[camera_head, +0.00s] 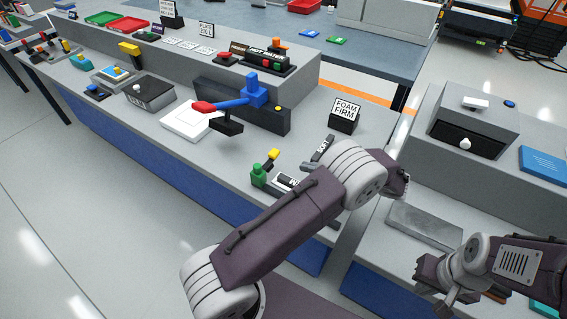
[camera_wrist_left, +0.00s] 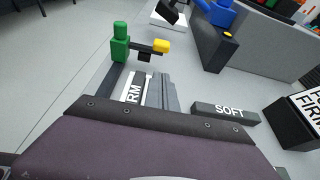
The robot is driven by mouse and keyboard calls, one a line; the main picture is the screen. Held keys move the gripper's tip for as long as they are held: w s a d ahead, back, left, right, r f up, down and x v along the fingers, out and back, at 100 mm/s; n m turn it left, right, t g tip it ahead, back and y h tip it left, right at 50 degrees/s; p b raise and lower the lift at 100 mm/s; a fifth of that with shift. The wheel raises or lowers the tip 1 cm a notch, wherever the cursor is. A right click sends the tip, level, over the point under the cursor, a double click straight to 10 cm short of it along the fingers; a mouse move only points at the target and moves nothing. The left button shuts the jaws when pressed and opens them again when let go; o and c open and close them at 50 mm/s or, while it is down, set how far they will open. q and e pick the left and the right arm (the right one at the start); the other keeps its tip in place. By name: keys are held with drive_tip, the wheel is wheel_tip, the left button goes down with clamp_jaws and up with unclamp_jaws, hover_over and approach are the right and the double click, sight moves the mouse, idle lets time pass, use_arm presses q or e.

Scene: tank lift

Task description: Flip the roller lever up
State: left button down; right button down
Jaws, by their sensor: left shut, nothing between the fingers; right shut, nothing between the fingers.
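On the bench stands a blue post with a blue lever (camera_head: 228,103) that ends in a red tip (camera_head: 203,107); it lies roughly level. Closer, a green post (camera_head: 259,176) carries a short dark arm with a yellow end (camera_head: 273,154); it also shows in the left wrist view (camera_wrist_left: 161,46). I cannot tell for certain which is the roller lever. My right gripper (camera_head: 437,275) is shut and empty at lower right, apart from both levers.
SOFT (camera_wrist_left: 228,111) and FIRM (camera_wrist_left: 133,90) plates lie near the green post. A black FOAM FIRM block (camera_head: 345,117) stands to the right. A white pad (camera_head: 185,121) lies beneath the red tip. My left arm hides part of the bench front.

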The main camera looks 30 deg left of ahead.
sight(270, 160)
use_arm(q)
drive_tip(key=x, duration=1)
drive_tip(key=shift+a+f+b, duration=0.1)
drive_tip(key=shift+b, duration=0.2)
use_arm(e)
drive_tip(key=shift+f, duration=0.25)
